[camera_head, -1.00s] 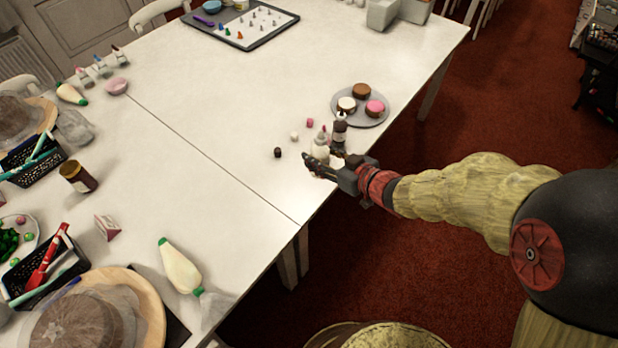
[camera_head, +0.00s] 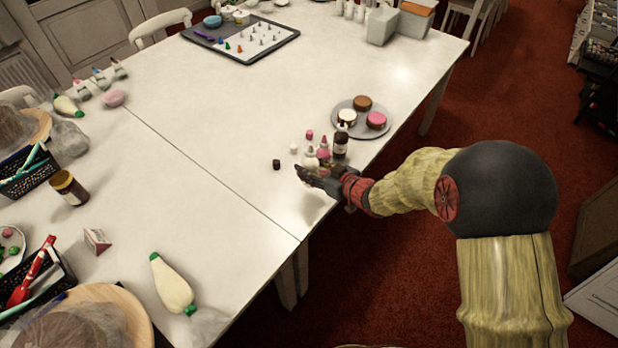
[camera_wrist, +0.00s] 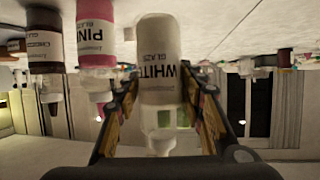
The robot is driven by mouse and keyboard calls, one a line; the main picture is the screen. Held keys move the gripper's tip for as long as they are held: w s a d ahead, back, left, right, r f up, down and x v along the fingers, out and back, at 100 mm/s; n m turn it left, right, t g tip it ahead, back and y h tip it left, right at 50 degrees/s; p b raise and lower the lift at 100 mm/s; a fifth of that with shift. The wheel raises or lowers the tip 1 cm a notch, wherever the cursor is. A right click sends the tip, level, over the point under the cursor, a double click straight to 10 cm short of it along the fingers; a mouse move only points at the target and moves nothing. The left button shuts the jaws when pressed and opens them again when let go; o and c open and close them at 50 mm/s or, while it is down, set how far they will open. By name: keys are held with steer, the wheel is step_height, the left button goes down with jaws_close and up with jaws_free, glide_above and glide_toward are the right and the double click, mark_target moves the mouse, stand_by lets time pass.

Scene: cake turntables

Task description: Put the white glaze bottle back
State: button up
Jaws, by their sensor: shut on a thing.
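My gripper (camera_head: 305,174) is at the table's right edge, shut on the white glaze bottle (camera_head: 311,160). In the wrist view, which is upside down, the white bottle (camera_wrist: 158,55) is between the two fingers, its "WHITE GLAZE" label facing the camera. Its base is near the tabletop; I cannot tell whether it touches. A pink glaze bottle (camera_wrist: 96,35) and a dark brown one (camera_wrist: 45,45) stand beside it. In the head view the pink bottle (camera_head: 323,155) and the brown bottle (camera_head: 340,142) are just right of the white one.
A grey plate (camera_head: 377,103) with three iced cakes is just behind. The table's middle (camera_head: 210,120) is clear. A piping bag (camera_head: 172,284) lies at the front.

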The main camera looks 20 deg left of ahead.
steer(key=shift+w+a+f, duration=0.4)
steer(key=shift+w+f, duration=0.15)
steer(key=shift+f, duration=0.2)
steer(key=shift+w+a+f+b, duration=0.1)
steer(key=shift+w+f+b, duration=0.1)
steer(key=shift+f+b, duration=1.15)
steer(key=shift+f+p, duration=0.4)
steer(key=shift+f, duration=0.15)
steer(key=o, duration=0.8)
steer(key=shift+s+r, duration=0.1)
steer(key=shift+r, duration=0.15)
steer(key=p+v, duration=0.4)
steer(key=v, duration=0.8)
steer(key=shift+f, duration=0.15)
